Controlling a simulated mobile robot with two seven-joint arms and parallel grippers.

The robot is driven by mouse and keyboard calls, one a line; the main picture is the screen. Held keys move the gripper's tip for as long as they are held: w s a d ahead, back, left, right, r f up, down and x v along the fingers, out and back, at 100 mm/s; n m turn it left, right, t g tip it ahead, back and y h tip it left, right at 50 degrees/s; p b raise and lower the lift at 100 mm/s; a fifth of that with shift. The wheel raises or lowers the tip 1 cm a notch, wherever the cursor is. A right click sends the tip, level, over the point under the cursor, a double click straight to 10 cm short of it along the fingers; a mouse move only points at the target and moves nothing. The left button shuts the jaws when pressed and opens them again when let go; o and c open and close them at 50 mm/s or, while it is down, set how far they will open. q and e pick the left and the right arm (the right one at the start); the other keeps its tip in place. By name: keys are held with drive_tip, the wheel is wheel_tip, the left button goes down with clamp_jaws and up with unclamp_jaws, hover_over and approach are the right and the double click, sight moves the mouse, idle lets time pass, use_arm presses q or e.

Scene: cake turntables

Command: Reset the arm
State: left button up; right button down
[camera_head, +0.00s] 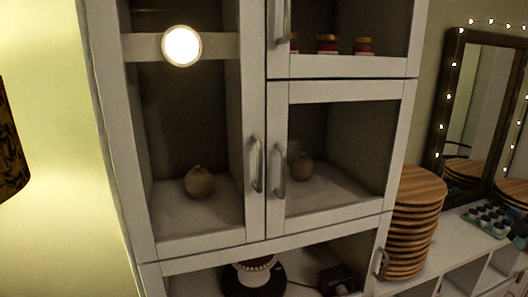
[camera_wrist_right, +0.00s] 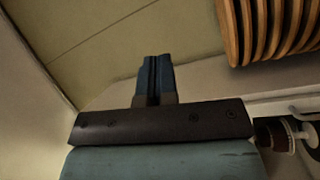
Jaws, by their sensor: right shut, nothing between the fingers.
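My right gripper (camera_wrist_right: 157,60) shows in the right wrist view, pointing up the picture. Its two dark blue fingers are pressed together with nothing between them. The wrist view shows a pale wall area beyond the fingers, and the gripper appears clear of other things. I cannot make out either gripper with certainty in the head view. My left gripper is not in view.
A tall white cabinet (camera_head: 254,234) with glass doors fills the head view. It holds round vases (camera_head: 199,182) and red jars (camera_head: 327,44). A stack of wooden boards (camera_head: 411,225) stands right of it, also in the wrist view (camera_wrist_right: 262,30). A mirror (camera_head: 466,105) stands farther right.

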drive_tip(key=s+a+f+m+g, duration=0.2)
drive_tip(key=s+a+f, duration=0.3)
drive_tip(key=f, duration=0.4)
drive_tip(key=s+a+f+m+g+y, duration=0.1)
drive_tip(key=s+a+f+m+g, duration=0.1)
drive_tip(key=a+f, duration=0.65)
drive_tip(key=s+a+f+m+g, duration=0.2)
drive_tip(key=s+a+f+m, duration=0.15)
drive_tip(key=a+f, duration=0.45)
drive_tip(key=s+a+f+m+y, duration=0.1)
drive_tip(key=s+a+f, duration=0.2)
drive_tip(key=s+a, duration=0.5)
drive_tip(key=s+a+f+g+y, duration=0.1)
drive_tip(key=s+a+f, duration=0.3)
drive_tip(key=s+a, duration=0.4)
drive_tip(key=s+a+f+m+g+y, duration=0.1)
drive_tip(key=s+a+f+y, duration=0.1)
drive_tip(key=s+a, duration=0.6)
drive_tip(key=shift+s+a+f+m+y, duration=0.25)
drive_tip(key=shift+a+f+m+y, duration=0.1)
drive_tip(key=shift+a+f, duration=0.55)
